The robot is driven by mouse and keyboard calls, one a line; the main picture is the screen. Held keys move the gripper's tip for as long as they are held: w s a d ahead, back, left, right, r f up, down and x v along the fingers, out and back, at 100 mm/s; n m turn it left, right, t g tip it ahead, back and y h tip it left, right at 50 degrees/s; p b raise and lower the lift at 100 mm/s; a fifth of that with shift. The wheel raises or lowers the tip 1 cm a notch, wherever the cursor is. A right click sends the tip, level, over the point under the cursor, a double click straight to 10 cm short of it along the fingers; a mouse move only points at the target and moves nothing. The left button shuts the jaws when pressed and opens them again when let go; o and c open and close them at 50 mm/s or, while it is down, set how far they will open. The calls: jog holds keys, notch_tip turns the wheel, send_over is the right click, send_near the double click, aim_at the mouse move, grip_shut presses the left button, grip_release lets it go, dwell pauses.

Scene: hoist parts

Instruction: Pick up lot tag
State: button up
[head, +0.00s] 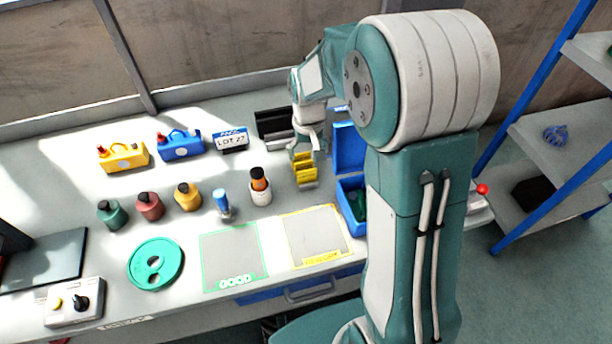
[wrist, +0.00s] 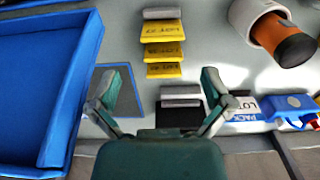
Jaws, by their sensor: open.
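Several yellow lot tags (wrist: 163,52) marked with LOT lettering sit in a row in the wrist view, beside a grey bar. They also show as a yellow stack (head: 305,170) in the head view, just below my gripper in the picture. My gripper (wrist: 158,82) is open and empty. Its two fingers stand apart, with the nearest tag a little beyond the fingertips and not between them. In the head view my arm hides part of the gripper and the area behind it.
An open blue bin (head: 349,150) stands right of the tags. A PACK LOT 27 sign (head: 232,140) and an orange-topped bottle in a white cup (head: 260,188) stand to the left. Yellow-outlined (head: 317,235) and green-outlined (head: 232,257) mats lie clear in front.

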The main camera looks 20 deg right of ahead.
aim_at(307, 177)
jog(key=f, duration=0.5)
jog(key=shift+a+f, duration=0.2)
jog(key=shift+a, duration=0.05)
notch_tip(307, 177, down, 4)
jog(key=shift+w+d+f, duration=0.1)
jog(key=shift+f, duration=0.1)
jog(key=c, duration=0.7)
